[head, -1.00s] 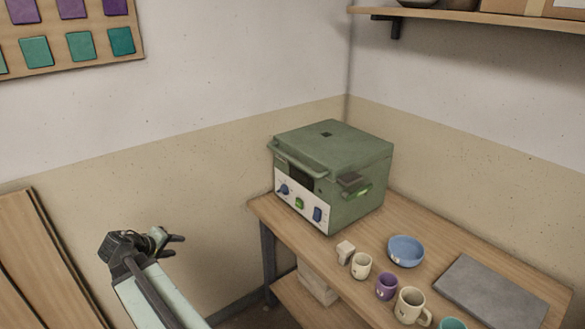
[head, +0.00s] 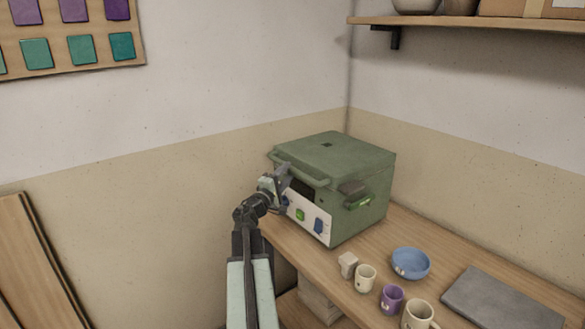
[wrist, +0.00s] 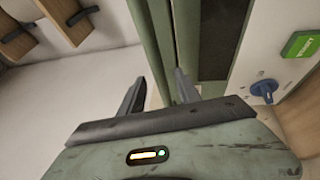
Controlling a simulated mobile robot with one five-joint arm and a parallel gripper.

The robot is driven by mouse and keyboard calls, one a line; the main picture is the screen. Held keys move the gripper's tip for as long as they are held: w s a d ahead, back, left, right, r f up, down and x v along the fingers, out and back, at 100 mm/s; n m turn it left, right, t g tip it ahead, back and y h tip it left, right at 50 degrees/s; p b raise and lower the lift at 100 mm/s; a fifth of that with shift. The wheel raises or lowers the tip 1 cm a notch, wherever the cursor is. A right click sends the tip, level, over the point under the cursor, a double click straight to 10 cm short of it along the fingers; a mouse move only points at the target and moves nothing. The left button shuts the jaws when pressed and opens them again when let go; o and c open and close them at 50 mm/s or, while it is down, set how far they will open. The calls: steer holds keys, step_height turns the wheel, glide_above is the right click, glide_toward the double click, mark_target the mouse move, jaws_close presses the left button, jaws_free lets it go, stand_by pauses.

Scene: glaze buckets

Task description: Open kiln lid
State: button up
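The green kiln (head: 350,205) stands on the workbench with its lid (head: 335,150) shut. A green bar handle (head: 312,181) runs along the lid's front edge. My gripper (head: 285,172) is at the left part of the kiln's front, close to the handle. In the wrist view my gripper (wrist: 160,85) is open, with its two dark fingers apart. A green bar (wrist: 158,40), which looks like the handle, lies just beyond the gap between the fingertips. I cannot tell whether the fingers touch it.
The kiln's front panel has a blue knob (wrist: 264,88) and a green switch (wrist: 300,44).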

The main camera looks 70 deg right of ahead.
mark_target(290, 170)
steer(key=x, duration=0.3)
steer(key=shift+d+r, duration=0.1)
steer(key=shift+d, duration=0.25)
jaws_close()
steer(key=shift+s+a, duration=0.1)
stand_by(0.8)
